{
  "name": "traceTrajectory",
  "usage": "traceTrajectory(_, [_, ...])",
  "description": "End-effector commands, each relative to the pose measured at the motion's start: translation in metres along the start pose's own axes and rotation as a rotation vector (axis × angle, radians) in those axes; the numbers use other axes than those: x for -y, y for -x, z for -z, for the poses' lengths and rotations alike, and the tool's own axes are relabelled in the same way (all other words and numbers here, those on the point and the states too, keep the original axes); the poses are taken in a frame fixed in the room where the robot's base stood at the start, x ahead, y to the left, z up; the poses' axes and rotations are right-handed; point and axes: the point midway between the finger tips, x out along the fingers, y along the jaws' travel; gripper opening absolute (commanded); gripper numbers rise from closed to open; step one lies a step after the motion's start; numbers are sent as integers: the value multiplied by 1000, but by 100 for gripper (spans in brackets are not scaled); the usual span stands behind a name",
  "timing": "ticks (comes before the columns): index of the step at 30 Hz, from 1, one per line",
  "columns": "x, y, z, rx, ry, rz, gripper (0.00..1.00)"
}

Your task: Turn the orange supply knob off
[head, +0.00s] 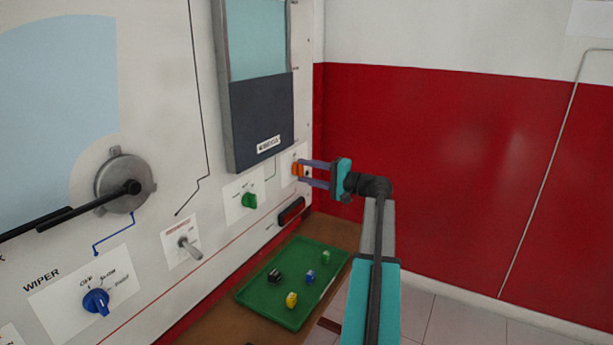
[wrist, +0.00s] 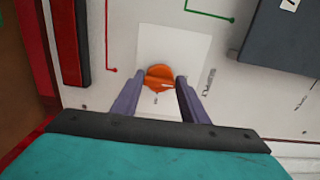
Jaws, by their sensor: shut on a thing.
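The orange supply knob (head: 297,169) sits on a white label plate on the upright panel, at the panel's far right end in the head view. In the wrist view the orange knob (wrist: 158,78) lies between the tips of my two fingers. My gripper (head: 304,174) reaches in from the right, with its purple fingers on either side of the knob. In the wrist view my gripper (wrist: 154,90) is shut on the knob. Fine print on the plate is too small to read, so the knob's set position cannot be told.
A green knob (head: 249,201), a toggle switch (head: 186,246) and a blue wiper knob (head: 96,302) are on the panel to the left. A dark box (wrist: 276,48) is near the knob. A green tray (head: 262,296) with several small coloured pieces lies below.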

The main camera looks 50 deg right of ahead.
Motion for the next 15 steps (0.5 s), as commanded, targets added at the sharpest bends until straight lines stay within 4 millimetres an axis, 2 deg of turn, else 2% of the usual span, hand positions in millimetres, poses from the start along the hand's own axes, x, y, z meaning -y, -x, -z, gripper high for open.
traceTrajectory(8, [-3,0,-2,5,4,-6,17])
traceTrajectory(9, [-3,0,-2,6,4,-6,42])
traceTrajectory(12, [-2,0,-2,5,3,-5,58])
traceTrajectory(15, [-2,0,-1,4,2,-4,59])
